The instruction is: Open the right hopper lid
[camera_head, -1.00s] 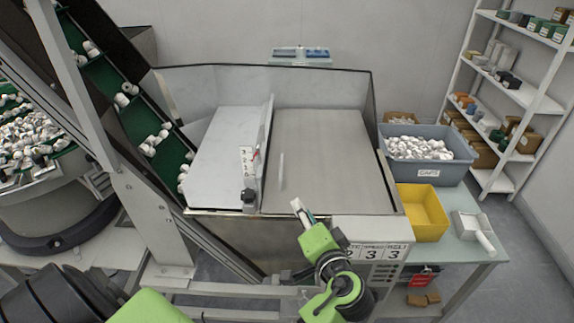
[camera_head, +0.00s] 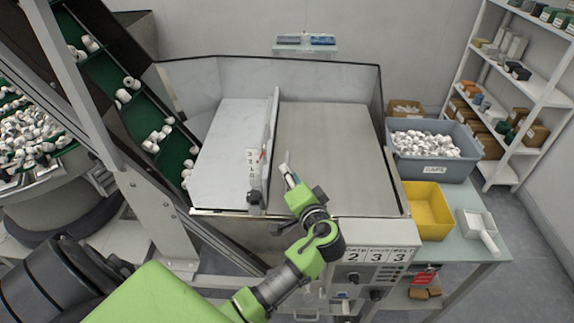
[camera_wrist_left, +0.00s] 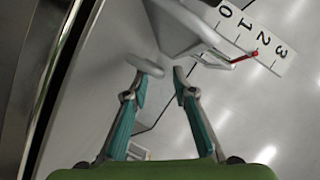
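The right hopper lid (camera_head: 335,150) is a flat brushed-metal panel in the head view. It lies down over the right half of the hopper, right of the upright divider. My left gripper (camera_head: 285,170) is over the lid's left side, close to the divider. In the left wrist view the left gripper (camera_wrist_left: 166,70) has its two teal-padded fingers apart, with a gap between the tips. The small pale bar on the lid's left side is now hidden behind the gripper. My right gripper is not in view.
The left panel (camera_head: 232,150) lies beside the divider (camera_head: 271,135). A number scale with a red pointer (camera_wrist_left: 245,57) is near the fingers. A blue-grey bin of caps (camera_head: 430,170) and a yellow bin (camera_head: 427,215) stand right. A control panel (camera_head: 368,265) is in front.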

